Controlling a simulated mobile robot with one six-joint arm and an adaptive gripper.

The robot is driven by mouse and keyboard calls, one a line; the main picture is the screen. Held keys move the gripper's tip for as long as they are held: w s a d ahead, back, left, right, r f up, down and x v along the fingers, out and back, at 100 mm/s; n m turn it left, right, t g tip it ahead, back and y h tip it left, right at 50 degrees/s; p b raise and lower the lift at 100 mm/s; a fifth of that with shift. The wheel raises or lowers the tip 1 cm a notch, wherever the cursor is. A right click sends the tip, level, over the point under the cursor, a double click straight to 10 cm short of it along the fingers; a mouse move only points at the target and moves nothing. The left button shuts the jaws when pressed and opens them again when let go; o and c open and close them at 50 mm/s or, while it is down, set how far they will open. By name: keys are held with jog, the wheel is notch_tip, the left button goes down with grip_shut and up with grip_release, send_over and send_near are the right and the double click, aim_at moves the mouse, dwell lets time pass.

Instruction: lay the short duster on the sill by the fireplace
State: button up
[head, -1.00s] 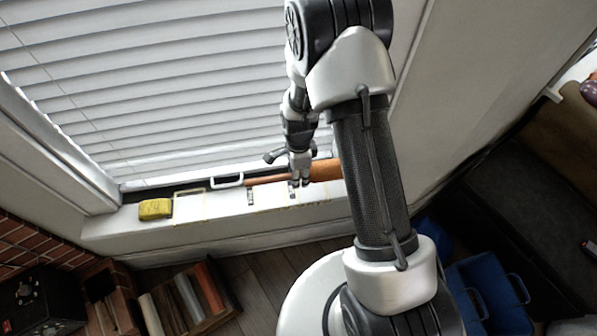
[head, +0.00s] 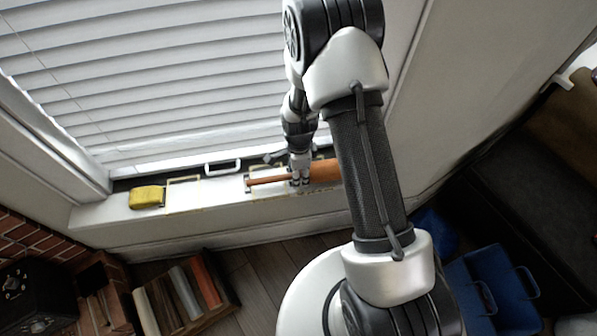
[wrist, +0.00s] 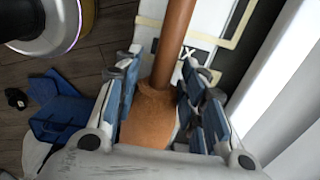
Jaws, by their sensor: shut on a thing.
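The short duster has a thin brown handle (head: 268,181) and a thicker orange-brown head (head: 325,171). It lies lengthwise along the white sill (head: 225,192) under the window blind, at or just above the surface; I cannot tell if it touches. My gripper (head: 299,178) is shut on it near where handle and head meet. In the wrist view the duster (wrist: 172,45) runs between my gripper's blue-grey fingers (wrist: 165,85), with the handle pointing away over the sill. Part of the head is hidden behind my arm in the head view.
A yellow block (head: 147,196) sits on the sill at left. A white handle-shaped piece (head: 223,167) is behind the duster. Pale tape outlines mark the sill. Below are a brick hearth (head: 40,240), a crate of coloured rolls (head: 185,295) and blue bins (head: 490,290).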

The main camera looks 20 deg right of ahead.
jog(key=shift+f+b, duration=0.45)
jog(key=shift+f, duration=0.15)
dwell(0.6)
jog(key=o, duration=1)
notch_tip(320, 180, up, 12)
jog(key=shift+r, duration=0.1)
notch_tip(320, 180, up, 10)
jog(key=s+n+t, duration=0.1)
jog(key=s+n, duration=0.1)
jog(key=n, duration=0.2)
jog(key=s+r+n+t, duration=0.1)
jog(key=s+r+n, duration=0.4)
jog(key=s, duration=0.1)
jog(key=s+r+n+t, duration=0.1)
jog(key=s+r+n, duration=0.4)
jog(key=s, duration=0.2)
jog(key=s+d+r+n+t, duration=0.1)
jog(key=s+r+n, duration=0.3)
jog(key=s+r, duration=0.1)
jog(key=shift+s+d+r+n+t, duration=0.1)
jog(key=shift+s+r+n+t, duration=0.25)
jog(key=shift+s, duration=0.4)
